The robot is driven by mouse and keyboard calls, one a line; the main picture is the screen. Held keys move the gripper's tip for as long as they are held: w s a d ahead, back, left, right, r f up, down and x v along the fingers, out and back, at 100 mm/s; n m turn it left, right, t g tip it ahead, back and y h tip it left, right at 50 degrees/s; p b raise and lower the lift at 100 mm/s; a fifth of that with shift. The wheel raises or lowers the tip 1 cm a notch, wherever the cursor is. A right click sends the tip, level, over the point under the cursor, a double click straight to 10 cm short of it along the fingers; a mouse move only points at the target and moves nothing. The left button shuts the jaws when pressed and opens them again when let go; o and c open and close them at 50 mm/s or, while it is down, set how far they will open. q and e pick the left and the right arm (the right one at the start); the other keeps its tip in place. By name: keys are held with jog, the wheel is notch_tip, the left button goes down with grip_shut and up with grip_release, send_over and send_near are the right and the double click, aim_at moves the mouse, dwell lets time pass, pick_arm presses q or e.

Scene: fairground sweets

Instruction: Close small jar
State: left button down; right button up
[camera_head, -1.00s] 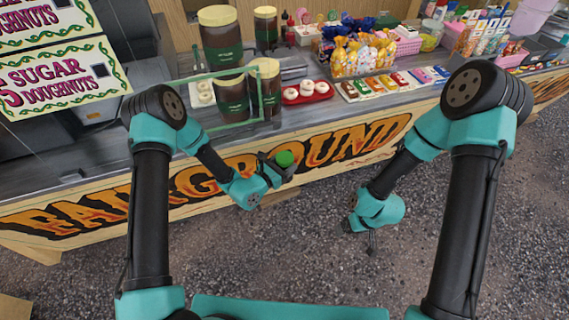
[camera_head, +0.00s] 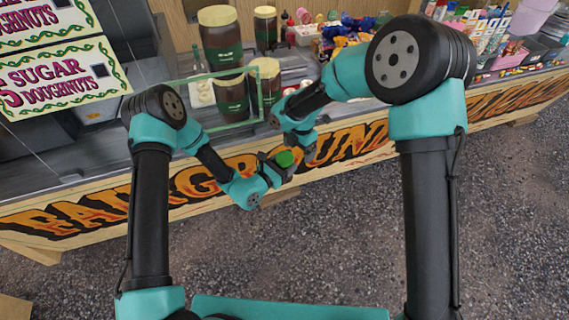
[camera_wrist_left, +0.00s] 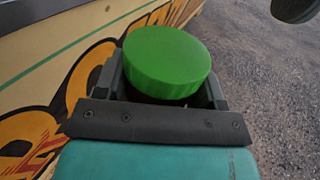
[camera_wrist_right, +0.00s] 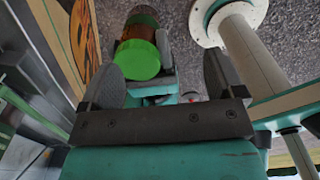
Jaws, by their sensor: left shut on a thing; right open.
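My left gripper (camera_head: 276,169) is shut on a small jar in front of the counter. In the right wrist view the lid (camera_wrist_right: 138,60) sits on one end of the brown jar body (camera_wrist_right: 140,32). I cannot tell whether it is tightened. My right gripper (camera_head: 308,150) is open and empty, close to the jar at its right in the head view. Its fingers are apart and the lid shows just beyond them, not between them.
The wooden counter front (camera_head: 140,205) with painted letters is right behind the grippers. Large brown jars (camera_head: 222,45) stand on the counter behind a green-edged glass pane (camera_head: 185,104). The right arm covers part of the sweets. Open floor (camera_head: 300,245) lies in front.

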aim_at(285, 157)
jog(key=a+r+n, duration=0.4)
jog(key=shift+w+a, duration=0.15)
jog(key=shift+a, duration=0.2)
jog(key=shift+f, duration=4)
jog(key=c, duration=0.9)
jog(key=m, duration=0.5)
jog(key=shift+c, duration=0.4)
